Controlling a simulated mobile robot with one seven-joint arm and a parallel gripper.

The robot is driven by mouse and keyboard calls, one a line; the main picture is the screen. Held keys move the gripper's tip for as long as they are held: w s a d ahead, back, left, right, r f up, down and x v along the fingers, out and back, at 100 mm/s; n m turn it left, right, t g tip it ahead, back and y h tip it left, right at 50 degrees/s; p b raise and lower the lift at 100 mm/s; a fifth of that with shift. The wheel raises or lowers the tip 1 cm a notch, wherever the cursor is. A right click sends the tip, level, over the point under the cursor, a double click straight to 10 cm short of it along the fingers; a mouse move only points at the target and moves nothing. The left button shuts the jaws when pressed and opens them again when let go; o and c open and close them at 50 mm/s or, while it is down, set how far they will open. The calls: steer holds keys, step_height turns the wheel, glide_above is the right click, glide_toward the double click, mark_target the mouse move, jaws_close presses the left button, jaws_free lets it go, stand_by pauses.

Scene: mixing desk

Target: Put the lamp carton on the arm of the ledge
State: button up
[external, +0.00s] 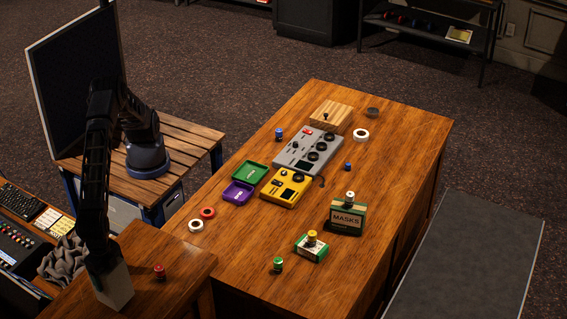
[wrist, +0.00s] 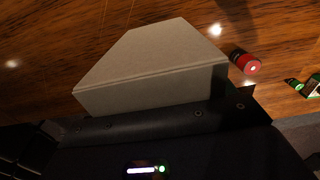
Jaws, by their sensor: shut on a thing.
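The lamp carton, a plain pale grey box (external: 115,289), is held upright at the lower left of the external view. It fills the middle of the wrist view (wrist: 150,65). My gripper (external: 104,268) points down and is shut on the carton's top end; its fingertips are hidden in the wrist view. The carton is over the arm of the ledge (external: 184,262), the wooden wing at the front left. I cannot tell whether its bottom touches the wood.
A red spool (external: 159,271) stands right of the carton, also in the wrist view (wrist: 245,62). The main desk (external: 225,262) bears a green-lidded jar (external: 278,264), a masks box (external: 346,218), mixers and trays. Grey cloth (external: 62,260) lies left.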

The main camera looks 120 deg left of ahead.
steer(key=shift+f, duration=1.55)
steer(key=shift+f, duration=0.1)
steer(key=o, duration=0.9)
steer(key=shift+o, duration=0.2)
